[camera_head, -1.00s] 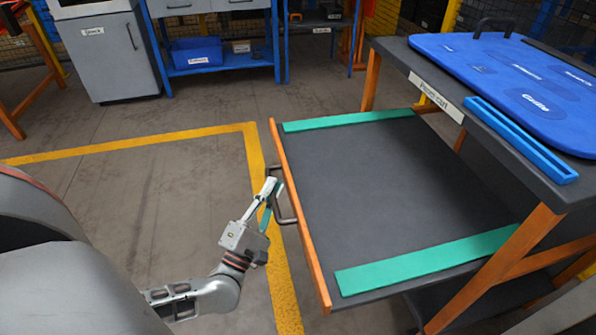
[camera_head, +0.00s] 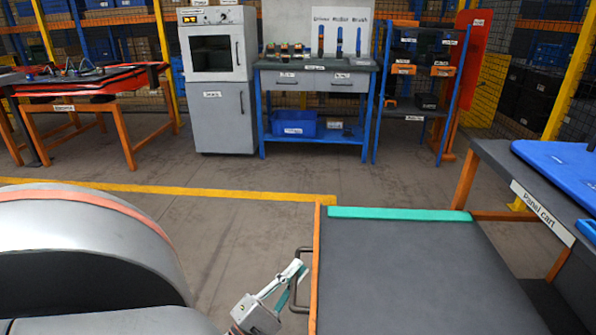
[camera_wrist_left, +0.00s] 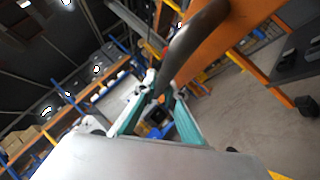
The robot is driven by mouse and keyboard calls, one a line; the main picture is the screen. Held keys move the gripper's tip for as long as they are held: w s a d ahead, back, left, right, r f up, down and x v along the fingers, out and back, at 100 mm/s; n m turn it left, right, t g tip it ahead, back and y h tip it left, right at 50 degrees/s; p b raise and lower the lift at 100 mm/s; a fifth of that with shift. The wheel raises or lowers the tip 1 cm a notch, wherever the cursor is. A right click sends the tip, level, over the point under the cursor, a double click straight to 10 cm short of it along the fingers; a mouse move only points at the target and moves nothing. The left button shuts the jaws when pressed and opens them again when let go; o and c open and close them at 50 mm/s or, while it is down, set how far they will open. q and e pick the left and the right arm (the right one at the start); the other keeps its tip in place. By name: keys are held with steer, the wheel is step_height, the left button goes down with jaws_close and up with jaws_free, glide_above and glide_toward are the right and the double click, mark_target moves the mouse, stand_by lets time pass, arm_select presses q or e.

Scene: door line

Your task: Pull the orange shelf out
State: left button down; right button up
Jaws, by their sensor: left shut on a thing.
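The shelf is a dark grey panel (camera_head: 410,280) with an orange front edge (camera_head: 317,270) and a teal strip (camera_head: 400,214) along its far side. It stands well out to the left of the panel cart (camera_head: 500,170). A dark bar handle (camera_head: 299,254) is fixed to the orange edge. My left gripper (camera_head: 293,271) is shut on this handle. In the left wrist view the handle (camera_wrist_left: 196,38) runs between the teal-padded fingers (camera_wrist_left: 163,88), and the orange edge (camera_wrist_left: 238,32) is beside it. The shelf's near end is cut off. My right gripper is not in view.
A blue panel (camera_head: 560,160) lies on the cart top. A grey cabinet (camera_head: 222,120), a blue-legged workbench (camera_head: 316,100) and a rack (camera_head: 420,90) stand at the back. An orange-legged table (camera_head: 85,100) is at far left. The floor beyond the yellow line (camera_head: 180,191) is clear.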

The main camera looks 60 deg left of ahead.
arm_select(q)
steer(key=c, duration=2.4)
jaws_free()
steer(key=shift+c, duration=0.2)
steer(key=shift+o, duration=0.4)
steer(key=v, duration=1.2)
steer(key=shift+d, duration=0.1)
